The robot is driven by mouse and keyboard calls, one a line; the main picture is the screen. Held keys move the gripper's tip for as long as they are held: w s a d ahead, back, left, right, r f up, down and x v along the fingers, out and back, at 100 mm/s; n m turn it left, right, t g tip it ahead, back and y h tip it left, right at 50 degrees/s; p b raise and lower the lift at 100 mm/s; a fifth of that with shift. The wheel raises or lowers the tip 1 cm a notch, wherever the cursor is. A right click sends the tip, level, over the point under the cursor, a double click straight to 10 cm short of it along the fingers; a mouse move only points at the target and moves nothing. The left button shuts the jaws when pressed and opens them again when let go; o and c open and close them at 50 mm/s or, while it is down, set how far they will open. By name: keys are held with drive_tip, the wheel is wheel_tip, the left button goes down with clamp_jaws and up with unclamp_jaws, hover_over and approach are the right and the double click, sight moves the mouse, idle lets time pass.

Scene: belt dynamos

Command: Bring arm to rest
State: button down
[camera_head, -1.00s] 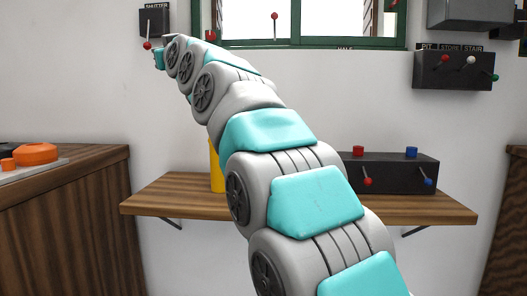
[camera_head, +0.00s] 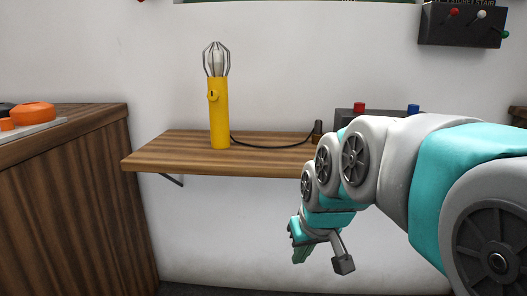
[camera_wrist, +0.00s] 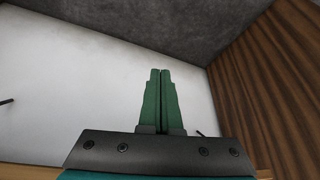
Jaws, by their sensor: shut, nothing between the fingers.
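My arm reaches in from the right in the head view and bends downward in front of the wall shelf (camera_head: 185,152). My gripper (camera_head: 300,256) hangs below the shelf's front edge, in front of the white wall. In the wrist view my gripper (camera_wrist: 161,75) shows its two green fingers side by side and closed, with nothing between them. My arm hides the right part of the shelf and much of the dark switch box (camera_head: 345,120) on it.
A yellow caged lamp (camera_head: 219,115) stands on the shelf with a black cable running right. A wooden cabinet (camera_head: 75,200) is at left with orange items (camera_head: 32,114) on top. A dark lever box (camera_head: 465,25) hangs upper right.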

drive_tip(key=s+d+f+m+g, duration=0.1)
drive_tip(key=s+d+f+g, duration=0.15)
drive_tip(key=s+f, duration=0.4)
drive_tip(key=s+d+f+m+g+h, duration=0.1)
drive_tip(key=s+d+f+g, duration=0.15)
drive_tip(key=s, duration=0.75)
drive_tip(key=s+d+f+m+g, duration=0.1)
drive_tip(key=s+d+f, duration=0.3)
drive_tip(key=s, duration=0.5)
wheel_tip(320, 180, down, 10)
drive_tip(key=a+b, duration=0.1)
drive_tip(key=b, duration=0.9)
wheel_tip(320, 180, up, 15)
drive_tip(key=p, duration=1.5)
drive_tip(key=shift+w, duration=0.35)
